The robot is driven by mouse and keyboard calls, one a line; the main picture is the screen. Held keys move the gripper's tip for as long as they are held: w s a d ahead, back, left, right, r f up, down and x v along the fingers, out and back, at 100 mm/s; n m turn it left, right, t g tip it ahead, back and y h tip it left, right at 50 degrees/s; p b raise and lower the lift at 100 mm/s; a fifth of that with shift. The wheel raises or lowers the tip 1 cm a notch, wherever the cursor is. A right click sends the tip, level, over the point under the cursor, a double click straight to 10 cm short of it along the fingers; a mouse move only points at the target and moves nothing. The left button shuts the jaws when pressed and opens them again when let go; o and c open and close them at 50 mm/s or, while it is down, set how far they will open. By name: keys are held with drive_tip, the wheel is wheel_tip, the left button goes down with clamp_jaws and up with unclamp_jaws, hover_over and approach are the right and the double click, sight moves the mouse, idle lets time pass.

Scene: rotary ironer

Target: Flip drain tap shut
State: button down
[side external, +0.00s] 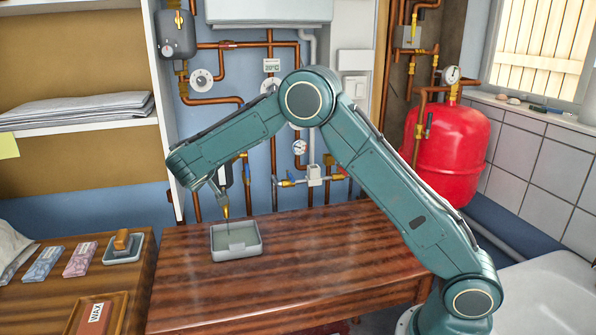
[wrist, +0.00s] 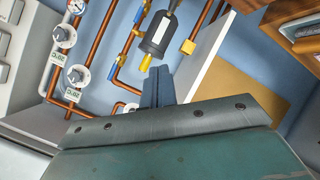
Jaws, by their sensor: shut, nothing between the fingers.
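A dark fitting with a brass tip (side external: 226,211) hangs above a grey tray (side external: 238,255) on the wooden bench; it appears to be the drain tap. A thin line runs from its tip down into the tray. My gripper (side external: 216,188) is close beside this fitting, partly in front of it. In the wrist view a dark grey cylinder (wrist: 158,34) with a brass end stands just beyond my shut gripper fingers (wrist: 158,72). I cannot tell whether they touch. The gripper is empty. The lever's position is not clear.
Copper pipes with gauges and valves (side external: 286,183) cover the wall behind. A white shelf panel (side external: 163,110) stands at the left. A red tank (side external: 448,150) is at the right. The wooden bench (side external: 300,270) is mostly clear right of the tray.

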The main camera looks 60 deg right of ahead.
drive_tip(key=w+a+f+n+t+h, duration=0.1)
drive_tip(key=w+f, duration=0.4)
drive_tip(key=f, duration=0.5)
drive_tip(key=n+h, duration=0.1)
drive_tip(key=h, duration=0.1)
drive_tip(key=shift+a+f+h, duration=0.35)
drive_tip(key=shift+f+h, duration=0.05)
drive_tip(key=shift+w+d, duration=0.1)
drive_tip(key=w+d+f, duration=0.3)
drive_tip(key=d, duration=0.7)
drive_tip(key=shift+d+f, duration=0.2)
drive_tip(key=shift+f, duration=0.05)
idle(0.4)
